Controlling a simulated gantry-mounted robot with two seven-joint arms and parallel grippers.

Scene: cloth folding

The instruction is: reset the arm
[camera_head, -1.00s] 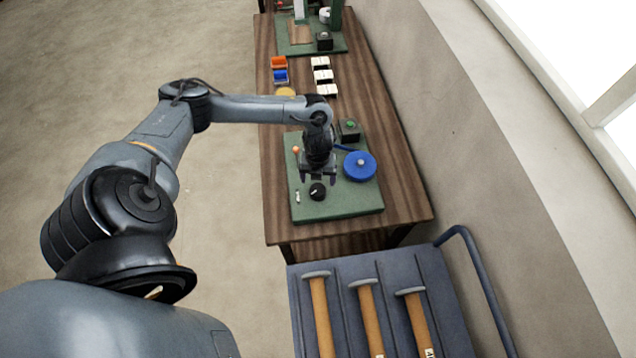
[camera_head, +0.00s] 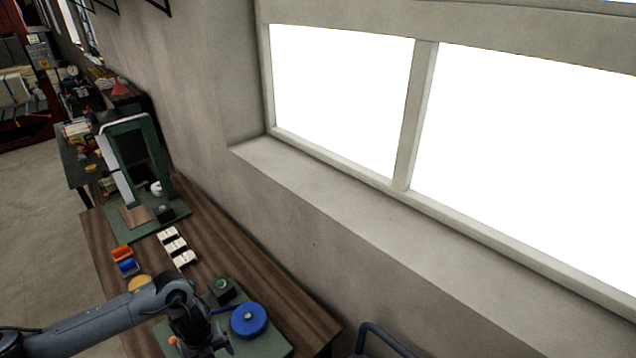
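My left arm comes in from the lower left and reaches over the near end of the wooden table (camera_head: 235,240). Its wrist hangs above a green board (camera_head: 270,345) beside a blue round disc (camera_head: 249,320). My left gripper (camera_head: 212,350) is at the bottom edge of the view, partly cut off, so its fingers do not show clearly. No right arm or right gripper shows.
White blocks (camera_head: 176,246), an orange bin (camera_head: 122,252), a blue bin (camera_head: 129,267) and a green-framed stand (camera_head: 150,160) stand along the table. The wall and window (camera_head: 340,95) close off the right side. A cart handle (camera_head: 385,338) shows at the bottom.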

